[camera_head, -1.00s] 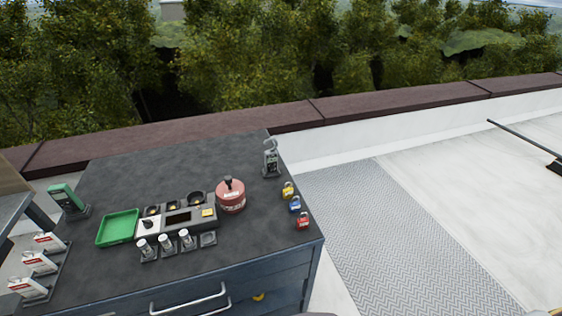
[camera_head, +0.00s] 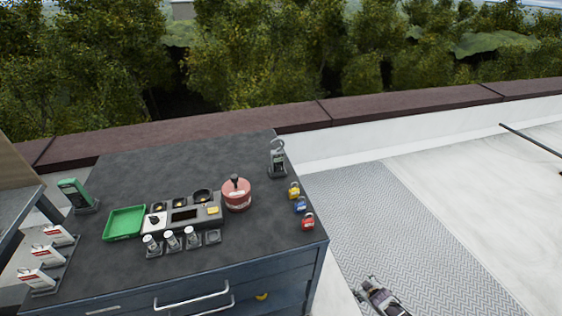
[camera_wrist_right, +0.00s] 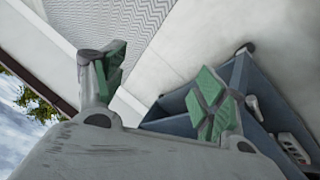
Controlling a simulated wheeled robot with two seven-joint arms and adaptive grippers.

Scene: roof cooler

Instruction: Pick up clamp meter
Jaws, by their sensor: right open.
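The clamp meter (camera_head: 277,159) is grey with an open-looking hooked jaw at its top. It stands upright in a dark holder near the far right corner of the dark worktop (camera_head: 190,265). My right gripper (camera_head: 367,287) shows at the bottom of the head view, right of the cabinet and well apart from the meter. In the right wrist view the gripper (camera_wrist_right: 160,85) is open, with green pads apart and nothing between them. I cannot make out the clamp meter in that view. My left gripper is not in view.
Padlocks, yellow, blue and red (camera_head: 307,222), line the worktop's right edge. A red round container (camera_head: 237,195), a grey panel (camera_head: 185,215) and a green tray (camera_head: 124,223) stand to the left. A green meter (camera_head: 76,195) is farther left. The worktop's back area is clear.

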